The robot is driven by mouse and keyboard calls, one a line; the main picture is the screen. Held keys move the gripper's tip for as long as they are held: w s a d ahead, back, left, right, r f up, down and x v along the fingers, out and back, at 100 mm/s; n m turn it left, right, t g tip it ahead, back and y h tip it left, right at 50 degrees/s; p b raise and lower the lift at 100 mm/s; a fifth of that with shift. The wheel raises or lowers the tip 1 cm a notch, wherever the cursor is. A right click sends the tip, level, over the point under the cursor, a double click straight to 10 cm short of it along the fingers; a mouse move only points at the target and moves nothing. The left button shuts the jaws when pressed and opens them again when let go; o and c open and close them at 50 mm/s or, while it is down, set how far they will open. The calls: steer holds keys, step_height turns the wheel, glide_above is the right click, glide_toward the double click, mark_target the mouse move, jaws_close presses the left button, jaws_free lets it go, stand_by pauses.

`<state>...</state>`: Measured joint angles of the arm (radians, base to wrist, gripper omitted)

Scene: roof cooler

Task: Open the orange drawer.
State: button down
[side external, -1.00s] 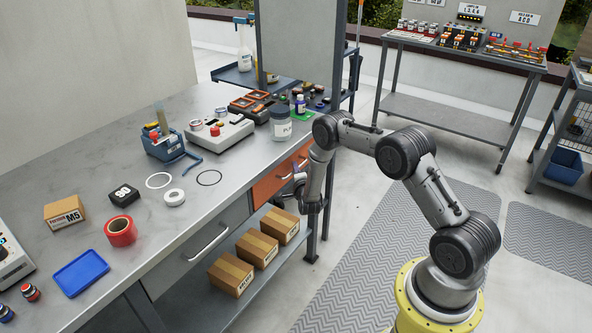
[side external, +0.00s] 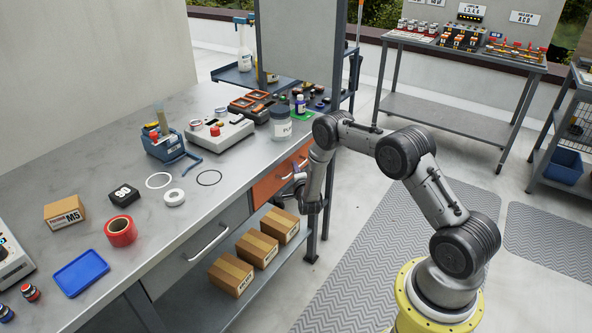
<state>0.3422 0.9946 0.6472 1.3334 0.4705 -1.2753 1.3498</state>
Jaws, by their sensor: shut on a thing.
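The orange drawer (side external: 267,188) is set in the front of the grey workbench, under the right end of its top. Its front looks flush with the bench. My gripper (side external: 290,193) is at the drawer's front, near its handle, and is shut on the handle. The wrist and forearm hide part of the drawer's right side, and the fingertips are small and partly hidden. A grey drawer (side external: 213,236) with a bar handle (side external: 206,245) sits to the left of the orange one.
Several cardboard boxes (side external: 258,248) stand on the shelf below the drawers. A bench leg (side external: 312,240) is close beside my wrist. A jar (side external: 281,124) and a control box (side external: 219,131) stand on the bench above. The floor in front is clear.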

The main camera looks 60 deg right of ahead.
steer(key=shift+s, duration=0.1)
steer(key=s, duration=2.8)
steer(key=shift+s, duration=0.35)
steer(key=c, duration=1.2)
jaws_free()
steer(key=shift+s+a, duration=0.1)
steer(key=shift+v, duration=3.6)
steer(key=shift+r, duration=0.1)
